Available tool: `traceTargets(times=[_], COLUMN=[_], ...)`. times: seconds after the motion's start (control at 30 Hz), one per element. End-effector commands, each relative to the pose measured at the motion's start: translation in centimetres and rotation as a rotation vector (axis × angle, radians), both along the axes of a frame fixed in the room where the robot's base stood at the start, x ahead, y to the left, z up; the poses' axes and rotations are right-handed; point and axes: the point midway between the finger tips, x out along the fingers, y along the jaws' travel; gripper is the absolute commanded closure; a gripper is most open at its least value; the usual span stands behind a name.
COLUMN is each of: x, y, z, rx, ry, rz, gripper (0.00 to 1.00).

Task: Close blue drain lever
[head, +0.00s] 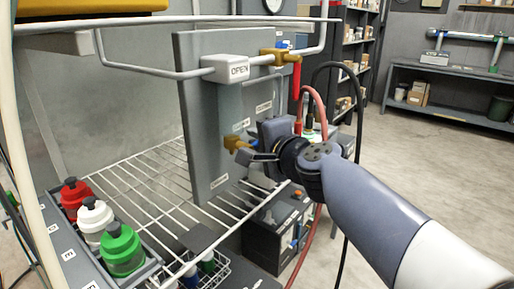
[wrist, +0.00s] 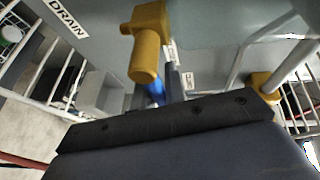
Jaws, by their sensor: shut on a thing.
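The blue drain lever (wrist: 155,92) shows in the wrist view as a short blue strip below a brass valve (wrist: 147,45), running down behind the dark edge of my gripper. A DRAIN label (wrist: 66,15) is at upper left there. In the head view the brass drain valve (head: 236,142) sits low on the grey panel (head: 205,120). My gripper (head: 250,157) is right at this valve, shut on the blue drain lever. My gripper hides most of the lever and the contact, so I cannot tell its exact angle.
An upper brass valve (head: 281,57) with a red lever (head: 296,85) is beside an OPEN tag (head: 239,70). A wire rack (head: 150,185) lies below the panel. Capped bottles (head: 122,249) stand at lower left. Hoses (head: 318,100) loop behind my wrist. Floor at right is clear.

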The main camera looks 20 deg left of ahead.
Motion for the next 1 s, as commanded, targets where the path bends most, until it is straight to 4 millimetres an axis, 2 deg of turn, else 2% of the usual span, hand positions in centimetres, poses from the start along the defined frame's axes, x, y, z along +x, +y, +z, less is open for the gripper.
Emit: traceTargets(times=[0.2,0.23,0.47,0.77,1.0], x=[0.0,0.0,0.0,-0.1,-2.2], y=[0.0,0.0,0.0,-0.2,-2.0], z=[0.0,0.0,0.0,0.1,0.7], rx=[-0.004,-0.004,-0.002,-0.001,-0.002], ry=[-0.001,-0.001,-0.001,-0.001,-0.003], rz=[0.001,0.001,0.000,0.000,0.000], gripper=[1.00,0.86,0.67,0.66,0.66])
